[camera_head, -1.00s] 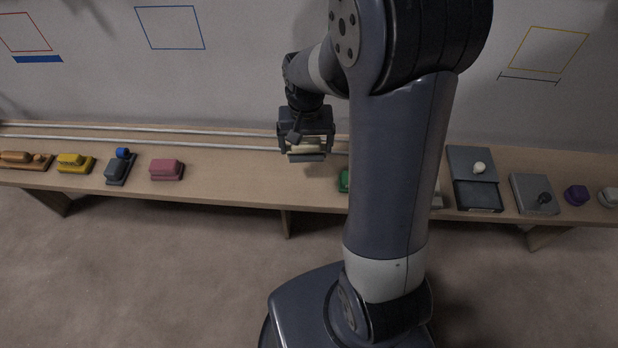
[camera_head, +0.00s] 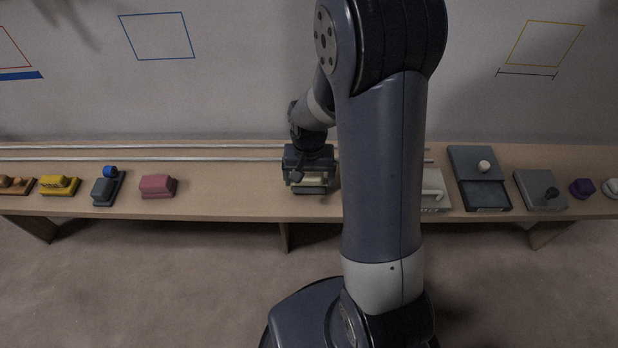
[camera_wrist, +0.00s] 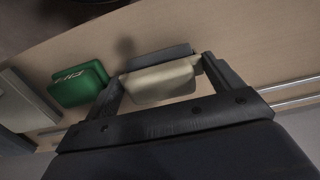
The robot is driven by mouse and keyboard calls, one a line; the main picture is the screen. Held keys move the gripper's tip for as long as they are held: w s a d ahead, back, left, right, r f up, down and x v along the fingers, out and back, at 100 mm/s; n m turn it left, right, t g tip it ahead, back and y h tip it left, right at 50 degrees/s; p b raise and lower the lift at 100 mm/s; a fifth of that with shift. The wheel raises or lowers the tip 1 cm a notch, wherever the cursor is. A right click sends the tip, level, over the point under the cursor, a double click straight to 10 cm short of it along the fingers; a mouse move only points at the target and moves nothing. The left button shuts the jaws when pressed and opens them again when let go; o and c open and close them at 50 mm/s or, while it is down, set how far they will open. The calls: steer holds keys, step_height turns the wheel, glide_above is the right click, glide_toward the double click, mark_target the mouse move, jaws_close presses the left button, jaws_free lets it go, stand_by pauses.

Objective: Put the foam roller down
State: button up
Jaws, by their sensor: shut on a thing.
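The foam roller, a cream block with a grey part along one side, is between the fingers of my gripper (camera_head: 311,180). In the head view the cream part of the foam roller (camera_head: 315,182) shows just below the gripper, over the middle of the bench (camera_head: 230,196). In the wrist view the foam roller (camera_wrist: 160,84) lies between both fingers of the gripper (camera_wrist: 160,80), which is shut on it. The gripper hides much of it in the head view. It is low over the bench top; I cannot tell whether it touches.
A green block (camera_wrist: 80,84) lies close beside the held piece in the wrist view. A pink block (camera_head: 157,187) stands to the left, with clear bench between. A white block with a handle (camera_head: 436,190) and a grey tray (camera_head: 473,162) stand right. Rails (camera_head: 220,159) run along the back.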

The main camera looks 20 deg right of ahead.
mark_target(309, 175)
steer(key=shift+f, duration=0.1)
steer(key=shift+f, duration=0.15)
steer(key=o, duration=0.7)
step_height(309, 175, up, 12)
steer(key=p, duration=0.2)
steer(key=shift+r+p, duration=0.2)
steer(key=shift+p, duration=0.1)
